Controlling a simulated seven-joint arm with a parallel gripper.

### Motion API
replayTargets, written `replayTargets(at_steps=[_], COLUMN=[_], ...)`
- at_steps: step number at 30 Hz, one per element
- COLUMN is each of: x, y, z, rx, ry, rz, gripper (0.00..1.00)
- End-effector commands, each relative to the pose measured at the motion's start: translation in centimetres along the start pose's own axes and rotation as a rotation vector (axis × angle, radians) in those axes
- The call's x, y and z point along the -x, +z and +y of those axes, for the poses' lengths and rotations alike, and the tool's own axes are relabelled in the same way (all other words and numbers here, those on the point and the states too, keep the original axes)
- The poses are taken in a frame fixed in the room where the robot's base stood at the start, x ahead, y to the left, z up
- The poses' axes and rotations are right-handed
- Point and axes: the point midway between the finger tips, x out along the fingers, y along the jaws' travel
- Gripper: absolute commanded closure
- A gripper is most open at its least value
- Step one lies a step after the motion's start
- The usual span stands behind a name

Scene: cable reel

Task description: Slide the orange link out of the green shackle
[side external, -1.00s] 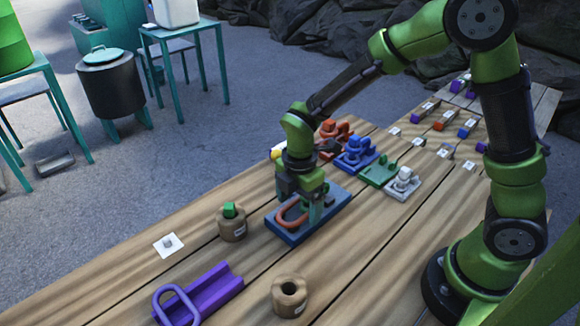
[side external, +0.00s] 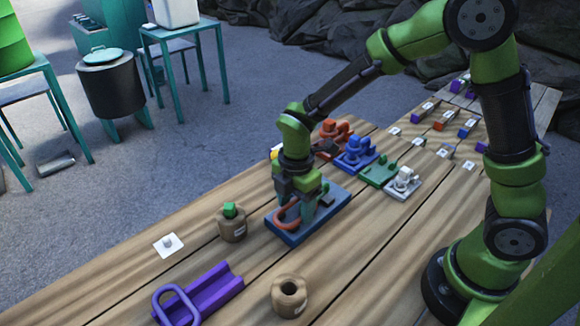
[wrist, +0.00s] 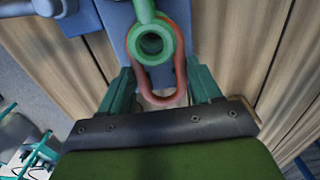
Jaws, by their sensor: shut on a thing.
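The orange link (wrist: 181,70) is an elongated loop at the upper middle of the wrist view. It runs around the outside of the round green shackle (wrist: 133,45), partly hidden behind it, so how they are threaded is not clear. My gripper (wrist: 160,80) has one teal finger on each side of the link's near end and is shut on it. In the side view my gripper (side external: 302,212) is low over the blue board (side external: 335,205). The link (side external: 283,219) shows as a curve at the board's left part.
More puzzle boards, among them a blue one (side external: 356,152) and a green one (side external: 378,173), stand behind. A brown pot (side external: 231,228) with a green block is at left. A purple channel (side external: 212,292) and another brown pot (side external: 289,297) lie in front, with bare planks between.

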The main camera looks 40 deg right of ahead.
Motion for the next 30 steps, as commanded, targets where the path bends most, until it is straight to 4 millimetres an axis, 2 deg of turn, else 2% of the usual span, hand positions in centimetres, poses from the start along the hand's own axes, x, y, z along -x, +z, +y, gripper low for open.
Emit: replayTargets(at_steps=[30], x=[0.0], y=[-6.2], z=[0.0], rx=[0.001], ry=[0.0], rz=[0.001], gripper=[0.85])
